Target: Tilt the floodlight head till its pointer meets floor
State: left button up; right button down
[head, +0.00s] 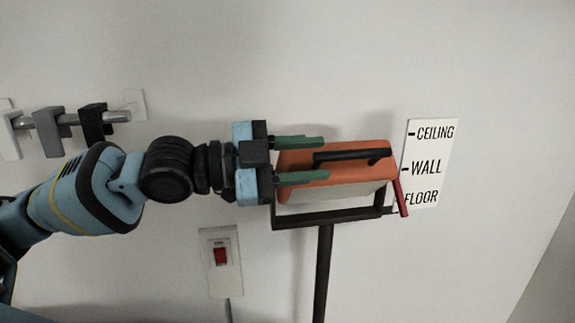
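The floodlight head (345,175) is an orange box with a pale face turned downward, held in a dark bracket (335,217) on a post (324,270). A black handle (352,155) runs along its top. The red pointer (401,198) at its right side slants downward, its lower end over the left edge of the FLOOR label (422,198). The tick beside FLOOR is hidden. My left gripper (325,157) has its green fingers apart, one above and one below the handle's left end, with gaps to it. Contact with the orange housing cannot be told. My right gripper is out of view.
The white label plate (430,150) on the wall also reads CEILING and WALL. A red switch (221,256) on a pale plate is below my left gripper. The wall above the floodlight is clear.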

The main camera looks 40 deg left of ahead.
pick_arm(q)
jog(key=shift+s+a+f, duration=0.15)
jog(key=shift+s, duration=0.25)
jog(key=shift+s+a+b, duration=0.2)
jog(key=shift+b, duration=0.15)
jog(key=shift+s+a+b, duration=0.35)
jog(key=shift+s+a, duration=0.15)
jog(key=shift+s, duration=0.05)
jog(key=shift+s+a, duration=0.1)
jog(key=shift+s, duration=0.05)
jog(key=shift+s+r, duration=0.1)
jog(key=shift+r, duration=0.1)
